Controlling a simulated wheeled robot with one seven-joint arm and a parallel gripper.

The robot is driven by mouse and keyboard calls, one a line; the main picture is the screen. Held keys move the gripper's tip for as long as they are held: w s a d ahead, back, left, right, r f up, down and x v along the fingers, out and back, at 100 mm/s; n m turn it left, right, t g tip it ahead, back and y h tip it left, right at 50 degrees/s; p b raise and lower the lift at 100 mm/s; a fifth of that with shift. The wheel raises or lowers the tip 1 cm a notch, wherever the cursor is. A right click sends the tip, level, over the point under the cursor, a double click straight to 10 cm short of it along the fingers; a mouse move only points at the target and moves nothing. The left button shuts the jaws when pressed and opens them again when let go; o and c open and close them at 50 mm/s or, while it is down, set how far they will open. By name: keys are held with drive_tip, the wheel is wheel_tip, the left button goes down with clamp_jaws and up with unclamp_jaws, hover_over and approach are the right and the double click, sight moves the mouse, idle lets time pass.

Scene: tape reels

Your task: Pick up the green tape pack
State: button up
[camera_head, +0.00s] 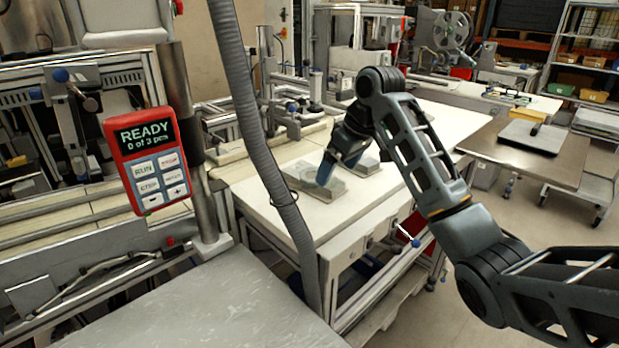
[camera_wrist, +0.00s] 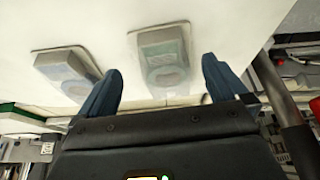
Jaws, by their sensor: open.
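The pack with a faint green tint, seemingly the green tape pack (camera_wrist: 170,75), lies on the white table in the wrist view. It is a clear, rounded pack with a grey block and a round reel inside. My gripper (camera_wrist: 160,82) is open and empty, with one blue finger on either side of this pack's near end in the picture. A second clear pack with a bluish tint (camera_wrist: 66,70) lies to its left, beside the left finger. In the head view my gripper (camera_head: 338,172) is low over the packs, and I cannot tell their colours there.
The white table (camera_head: 270,215) has free room around the packs. A grey hose (camera_head: 262,130) hangs in front of its left part. A red control box (camera_head: 148,160) reading READY, 0 of 3 pcs, is at left. A steel table (camera_head: 500,150) stands at right.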

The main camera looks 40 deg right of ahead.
sight(330, 182)
drive_tip(key=shift+p+x, duration=0.4)
drive_tip(key=shift+x, duration=2.2)
drive_tip(key=shift+w+a, duration=0.1)
drive_tip(key=shift+a, duration=0.05)
drive_tip(key=c, duration=0.9)
